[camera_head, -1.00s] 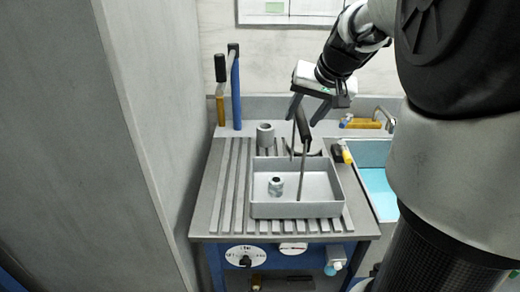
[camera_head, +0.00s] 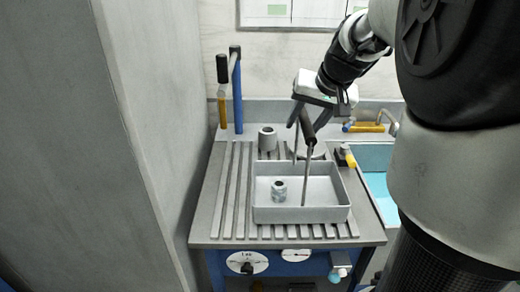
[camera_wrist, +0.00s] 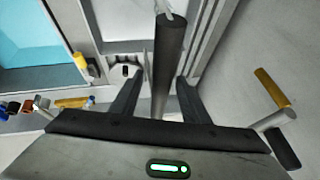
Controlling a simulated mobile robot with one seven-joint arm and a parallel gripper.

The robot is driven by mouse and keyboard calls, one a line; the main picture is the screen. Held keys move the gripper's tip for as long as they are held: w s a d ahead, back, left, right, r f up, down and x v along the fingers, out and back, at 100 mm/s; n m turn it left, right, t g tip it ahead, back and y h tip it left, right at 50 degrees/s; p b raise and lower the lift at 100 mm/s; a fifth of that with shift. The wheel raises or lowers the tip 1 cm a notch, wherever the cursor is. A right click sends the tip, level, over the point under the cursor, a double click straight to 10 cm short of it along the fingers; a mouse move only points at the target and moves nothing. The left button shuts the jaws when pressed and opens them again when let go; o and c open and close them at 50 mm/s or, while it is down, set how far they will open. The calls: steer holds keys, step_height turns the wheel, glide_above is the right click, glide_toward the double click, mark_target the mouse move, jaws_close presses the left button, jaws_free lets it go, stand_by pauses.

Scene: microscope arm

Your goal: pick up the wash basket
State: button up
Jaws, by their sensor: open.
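The wash basket is a shallow grey tray (camera_head: 300,214) with thin upright rods and a dark bar handle (camera_head: 307,128) above it. It stands on the ribbed drainboard. My gripper (camera_head: 310,118) is over the handle, its fingers spread to either side. In the wrist view the dark handle (camera_wrist: 168,60) runs between the two open fingers of my gripper (camera_wrist: 158,85), nearer neither with clear contact. I cannot tell whether a finger touches it. A small grey metal part (camera_head: 279,191) shows within the tray's outline.
A grey cylinder (camera_head: 267,138) stands behind the tray. A blue-lined sink (camera_head: 377,190) lies to the right, with a yellow-handled tool (camera_head: 347,155) beside the tray. A blue post (camera_head: 237,95) rises at the back left. A tall grey wall (camera_head: 60,150) bounds the left.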

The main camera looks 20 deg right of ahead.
jaws_close()
stand_by(1.4)
